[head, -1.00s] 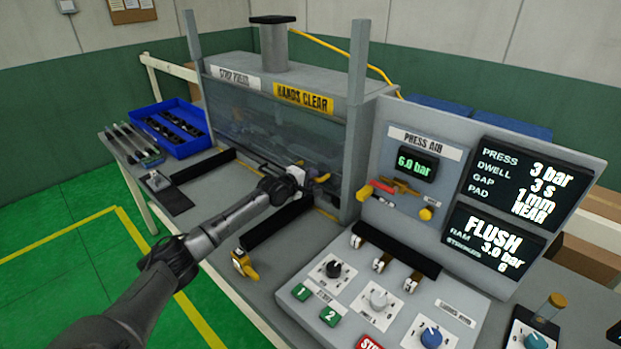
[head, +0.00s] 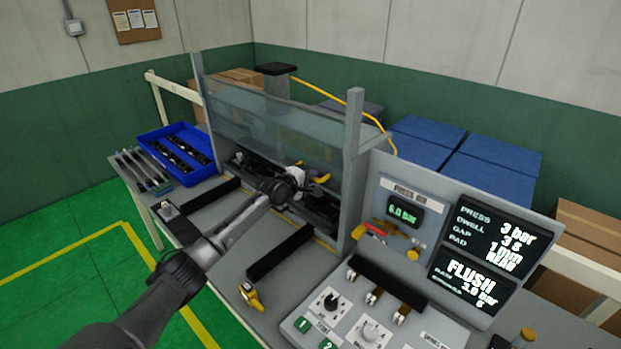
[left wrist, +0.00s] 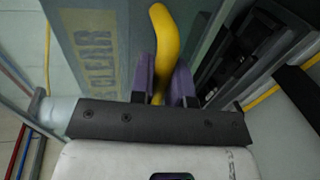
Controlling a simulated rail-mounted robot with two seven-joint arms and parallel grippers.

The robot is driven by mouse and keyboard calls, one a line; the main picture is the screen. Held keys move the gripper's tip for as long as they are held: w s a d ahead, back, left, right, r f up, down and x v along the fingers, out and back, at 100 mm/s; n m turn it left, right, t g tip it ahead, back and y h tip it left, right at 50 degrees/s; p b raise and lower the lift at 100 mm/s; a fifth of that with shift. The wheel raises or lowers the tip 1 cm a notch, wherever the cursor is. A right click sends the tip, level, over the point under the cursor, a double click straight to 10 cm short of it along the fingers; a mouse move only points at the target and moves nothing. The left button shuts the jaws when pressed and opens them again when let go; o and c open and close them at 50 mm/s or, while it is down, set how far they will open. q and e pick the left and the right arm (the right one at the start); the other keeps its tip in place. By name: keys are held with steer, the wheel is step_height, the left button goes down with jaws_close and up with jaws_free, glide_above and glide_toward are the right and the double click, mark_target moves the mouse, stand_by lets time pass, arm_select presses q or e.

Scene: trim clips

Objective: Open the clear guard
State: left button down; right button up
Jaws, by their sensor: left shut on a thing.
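The clear guard (head: 275,118) is a see-through panel between two grey posts at the front of the press. It stands raised, with an open gap under its lower edge. Dark press parts (head: 265,172) show in that gap. My left gripper (head: 314,178) is at the guard's lower right part. In the left wrist view my left gripper (left wrist: 163,78) has its purple fingers on either side of the guard's curved yellow handle (left wrist: 161,35), shut on it. The guard pane (left wrist: 95,50) shows beside the handle, with yellow lettering seen through it. My right gripper is out of view.
A blue tray (head: 205,148) with dark clips stands at the left. A control panel with knobs (head: 330,303) and a display board (head: 487,245) stand at the right. A black strip (head: 280,253) and a yellow-handled tool (head: 250,295) lie on the bench in front.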

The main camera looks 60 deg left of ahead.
arm_select(q)
steer(key=shift+r, duration=0.1)
steer(key=c, duration=1.1)
jaws_free()
steer(key=v, duration=1.3)
steer(key=shift+s, duration=0.35)
steer(key=shift+r, duration=0.1)
